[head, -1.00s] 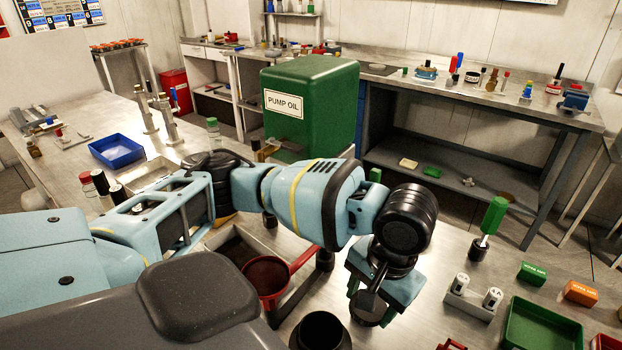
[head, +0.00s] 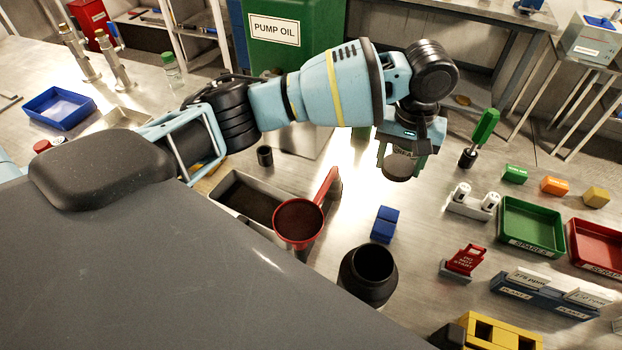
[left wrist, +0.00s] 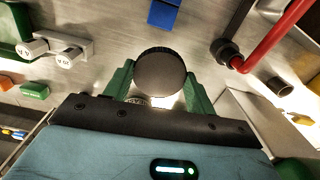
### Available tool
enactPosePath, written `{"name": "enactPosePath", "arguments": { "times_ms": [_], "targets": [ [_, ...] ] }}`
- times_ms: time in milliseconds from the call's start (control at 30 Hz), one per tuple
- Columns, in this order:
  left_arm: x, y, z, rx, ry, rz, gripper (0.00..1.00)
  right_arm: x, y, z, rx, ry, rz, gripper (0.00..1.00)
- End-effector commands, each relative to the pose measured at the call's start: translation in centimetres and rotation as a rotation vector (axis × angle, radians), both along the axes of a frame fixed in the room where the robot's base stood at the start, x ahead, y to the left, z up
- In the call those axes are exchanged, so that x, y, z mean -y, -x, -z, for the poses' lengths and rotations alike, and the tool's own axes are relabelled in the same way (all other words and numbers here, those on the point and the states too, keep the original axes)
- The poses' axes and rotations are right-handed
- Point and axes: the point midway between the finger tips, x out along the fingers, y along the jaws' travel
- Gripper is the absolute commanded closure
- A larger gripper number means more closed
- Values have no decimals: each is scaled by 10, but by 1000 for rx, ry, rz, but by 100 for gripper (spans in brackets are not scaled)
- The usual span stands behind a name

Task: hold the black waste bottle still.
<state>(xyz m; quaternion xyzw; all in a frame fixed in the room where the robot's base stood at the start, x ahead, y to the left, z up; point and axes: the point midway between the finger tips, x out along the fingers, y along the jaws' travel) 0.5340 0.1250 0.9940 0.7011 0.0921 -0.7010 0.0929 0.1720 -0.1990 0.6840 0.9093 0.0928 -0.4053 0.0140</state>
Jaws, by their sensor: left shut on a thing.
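The black waste bottle (head: 368,278) stands upright on the bench at the bottom centre of the head view, its round mouth open upward. No gripper touches it. My left gripper (head: 402,150) is above the bench, behind and to the right of the bottle. It is shut on a round, dark-lidded jar (head: 398,167) with a partly hidden label. In the left wrist view the jar (left wrist: 160,75) sits between the green fingers (left wrist: 160,92). The bottle cannot be made out in that view. My right gripper is not in view.
A red funnel (head: 298,222) with a red handle is left of the bottle, beside a grey tray (head: 225,187). A blue block (head: 385,224) stands just behind the bottle. To the right are a red tag stand (head: 465,261), a green tray (head: 532,228) and a red tray (head: 600,248).

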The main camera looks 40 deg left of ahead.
Motion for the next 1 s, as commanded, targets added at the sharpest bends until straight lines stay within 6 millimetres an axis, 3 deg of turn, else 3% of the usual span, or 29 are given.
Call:
{"name": "enactPosePath", "arguments": {
  "times_ms": [333, 600, 867, 1000],
  "targets": [
    [0, 0, 5, -2, 0, 0, 72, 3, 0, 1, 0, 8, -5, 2],
    [0, 1, 43, -6, -2, 0, 72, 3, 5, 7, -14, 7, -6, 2],
    [0, 0, 54, -1, -1, 0, 72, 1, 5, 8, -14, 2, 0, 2],
    [-1, 0, 75, -4, -3, -1, 72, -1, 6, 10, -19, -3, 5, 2]
  ]
}}
